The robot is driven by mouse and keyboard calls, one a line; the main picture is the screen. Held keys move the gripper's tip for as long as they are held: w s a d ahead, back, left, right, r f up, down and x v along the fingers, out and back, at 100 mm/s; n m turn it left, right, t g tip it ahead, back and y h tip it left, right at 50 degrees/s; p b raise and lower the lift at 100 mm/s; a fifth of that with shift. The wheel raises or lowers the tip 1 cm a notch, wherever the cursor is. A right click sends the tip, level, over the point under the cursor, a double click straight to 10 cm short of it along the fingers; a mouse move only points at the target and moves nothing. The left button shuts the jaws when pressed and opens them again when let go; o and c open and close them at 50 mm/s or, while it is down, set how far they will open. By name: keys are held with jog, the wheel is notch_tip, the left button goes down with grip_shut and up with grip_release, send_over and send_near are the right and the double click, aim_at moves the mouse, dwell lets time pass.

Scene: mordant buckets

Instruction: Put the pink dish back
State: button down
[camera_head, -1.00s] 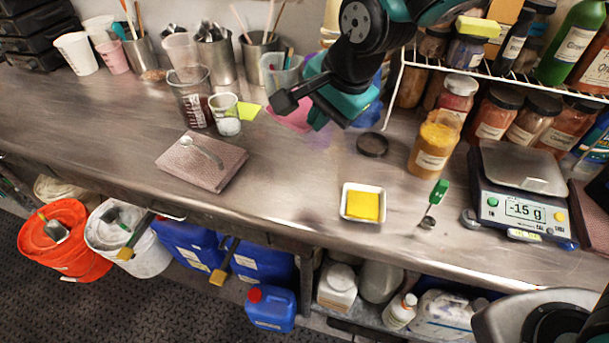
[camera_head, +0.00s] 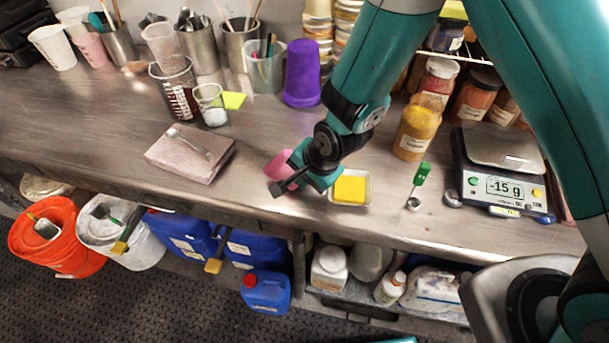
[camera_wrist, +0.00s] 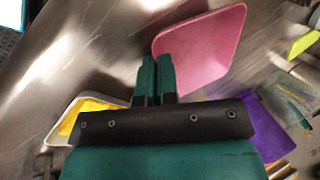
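The pink dish (camera_head: 278,165) is at my gripper (camera_head: 283,187) over the front middle of the steel counter. In the wrist view the dish (camera_wrist: 205,48) lies beyond the fingers, its near-left wall at the fingertips. My gripper's two teal fingers (camera_wrist: 157,75) are nearly together, with only a thin gap, and look shut on the dish's wall. The dish looks tilted; I cannot tell whether it touches the counter. Part of it is hidden behind the gripper in the head view.
A white tray with a yellow block (camera_head: 350,188) is just right of my gripper. A mauve book (camera_head: 190,158) with a spoon lies left. A purple cup (camera_head: 302,75) stands behind. A scale (camera_head: 495,180) and an orange jar (camera_head: 415,132) are right. Counter between book and gripper is clear.

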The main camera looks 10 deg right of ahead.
jog(key=shift+f, duration=0.25)
jog(key=shift+f, duration=0.15)
jog(key=c, duration=1.4)
grip_release()
jog(key=shift+r, duration=0.2)
jog(key=s+d+r+n+g+b, duration=0.1)
jog(key=s+d+r+n, duration=0.25)
jog(key=r, duration=0.65)
jog(key=s+d+r+n+b, duration=0.1)
jog(key=s+d+r+n, duration=0.3)
jog(key=r, duration=0.6)
jog(key=s+d+r+n, duration=0.1)
jog(key=s+r+n, duration=0.1)
jog(key=s, duration=0.1)
jog(key=s+r+n+g, duration=0.1)
jog(key=s+r+n, duration=0.1)
jog(key=s+n, duration=0.1)
jog(key=s+d+r+n+g, duration=0.1)
jog(key=s+r+n, duration=0.1)
jog(key=s, duration=0.3)
jog(key=shift+s+d+n+y, duration=0.1)
jog(key=shift+d+n+y, duration=0.3)
jog(key=shift+n, duration=0.15)
